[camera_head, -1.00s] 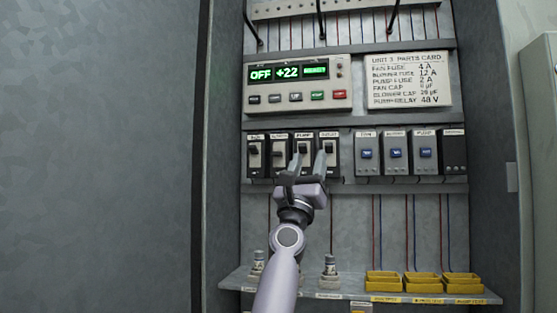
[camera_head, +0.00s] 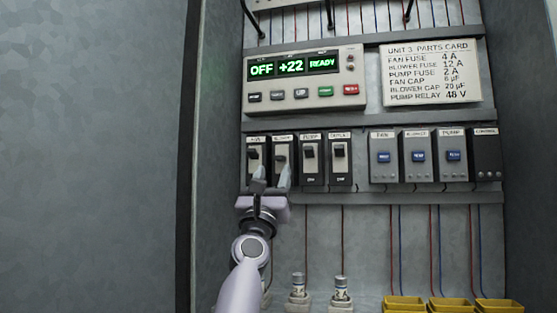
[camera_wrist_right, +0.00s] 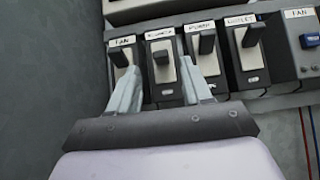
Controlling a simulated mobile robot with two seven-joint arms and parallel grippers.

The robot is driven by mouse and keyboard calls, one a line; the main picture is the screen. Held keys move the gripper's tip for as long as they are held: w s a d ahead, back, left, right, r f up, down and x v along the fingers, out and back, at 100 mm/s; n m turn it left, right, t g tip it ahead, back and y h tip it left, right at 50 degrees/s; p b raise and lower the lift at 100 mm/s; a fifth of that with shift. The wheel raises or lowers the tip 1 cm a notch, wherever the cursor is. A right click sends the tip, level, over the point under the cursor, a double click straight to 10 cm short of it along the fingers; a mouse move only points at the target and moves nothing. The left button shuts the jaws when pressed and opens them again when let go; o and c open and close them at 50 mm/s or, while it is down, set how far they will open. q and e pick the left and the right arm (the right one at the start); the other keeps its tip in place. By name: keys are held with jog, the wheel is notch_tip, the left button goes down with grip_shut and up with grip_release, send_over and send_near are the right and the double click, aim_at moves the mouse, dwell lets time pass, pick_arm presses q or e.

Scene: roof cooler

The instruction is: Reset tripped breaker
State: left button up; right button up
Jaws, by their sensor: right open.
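A row of breakers labelled fan, blower, pump and outlet is in the cabinet. The blower breaker's lever (camera_head: 281,160) sits lower than the levers of the fan (camera_head: 253,154), pump (camera_head: 309,151) and outlet (camera_head: 340,150) breakers. In the wrist view the blower lever (camera_wrist_right: 161,58) also sits lower on its plate. My right gripper (camera_head: 271,177) is open, with its fingertips just below the blower lever. In the wrist view its two fingers (camera_wrist_right: 159,72) stand either side of the blower breaker; contact cannot be told. My left gripper is out of view.
A control panel (camera_head: 304,103) above reads OFF, +22, READY. A parts card (camera_head: 430,96) is beside it. Relay modules with blue buttons (camera_head: 418,156) stand to the right. Fuses (camera_head: 341,289) and yellow trays (camera_head: 405,304) are below. The cabinet's left wall is close to my gripper.

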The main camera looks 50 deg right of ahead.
aim_at(278, 160)
jog(key=p+x, duration=0.1)
jog(key=x, duration=0.4)
jog(key=shift+d+r+p, duration=0.15)
jog(key=shift+p, duration=0.15)
